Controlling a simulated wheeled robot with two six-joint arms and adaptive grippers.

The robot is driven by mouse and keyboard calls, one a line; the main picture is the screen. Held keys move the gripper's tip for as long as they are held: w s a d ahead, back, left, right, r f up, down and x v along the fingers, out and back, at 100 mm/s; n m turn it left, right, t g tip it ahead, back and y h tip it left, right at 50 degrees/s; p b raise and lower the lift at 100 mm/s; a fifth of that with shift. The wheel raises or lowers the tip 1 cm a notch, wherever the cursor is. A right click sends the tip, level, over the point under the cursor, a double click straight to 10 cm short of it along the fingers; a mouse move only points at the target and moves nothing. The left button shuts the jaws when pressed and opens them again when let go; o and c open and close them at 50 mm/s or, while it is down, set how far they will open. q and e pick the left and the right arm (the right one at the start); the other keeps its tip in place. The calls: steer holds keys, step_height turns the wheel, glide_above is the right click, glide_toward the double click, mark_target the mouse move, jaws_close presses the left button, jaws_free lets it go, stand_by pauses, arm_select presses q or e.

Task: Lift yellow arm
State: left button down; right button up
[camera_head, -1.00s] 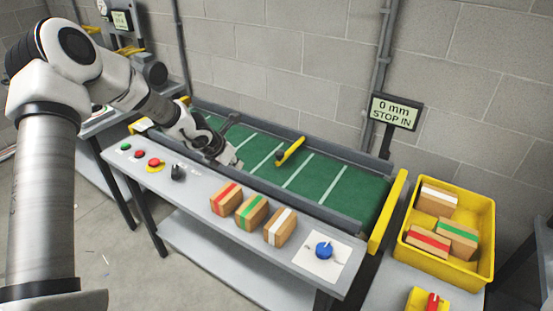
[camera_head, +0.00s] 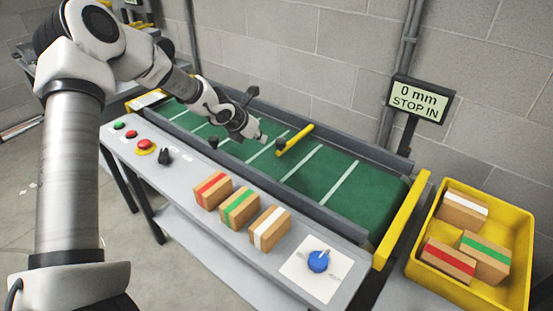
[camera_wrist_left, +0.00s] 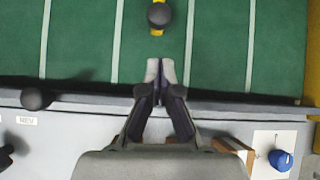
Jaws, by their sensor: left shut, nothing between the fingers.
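The yellow arm (camera_head: 295,139) is a short bar lying across the green conveyor belt, with a dark round knob (camera_head: 281,143) at its near end. In the left wrist view the knob (camera_wrist_left: 159,15) is at the top centre, with a bit of yellow arm (camera_wrist_left: 157,32) showing beside it. My left gripper (camera_head: 262,138) is shut and empty over the belt, just left of the knob in the head view. In the left wrist view its fingertips (camera_wrist_left: 160,68) are together below the knob, with a visible gap. My right gripper is not in view.
The front panel holds several boxes, including a red-striped one (camera_head: 213,191), a blue dial (camera_head: 318,261) and buttons, including a red one (camera_head: 146,145). A yellow bar (camera_head: 402,222) stands at the belt's right end. A yellow crate (camera_head: 520,225) holds boxes. A sign (camera_head: 421,99) reads "0 mm STOP IN".

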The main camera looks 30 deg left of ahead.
mark_target(278, 153)
arm_select(q)
steer(key=p+x, duration=0.3)
steer(key=x, duration=0.2)
steer(key=p+x, duration=0.3)
steer(key=x, duration=0.2)
steer(key=shift+f+p, duration=0.4)
steer(key=shift+f, duration=0.15)
steer(key=shift+w+f, duration=0.1)
steer(key=shift+f, duration=0.15)
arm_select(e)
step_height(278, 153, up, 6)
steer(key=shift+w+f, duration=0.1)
arm_select(q)
steer(key=shift+r, duration=0.15)
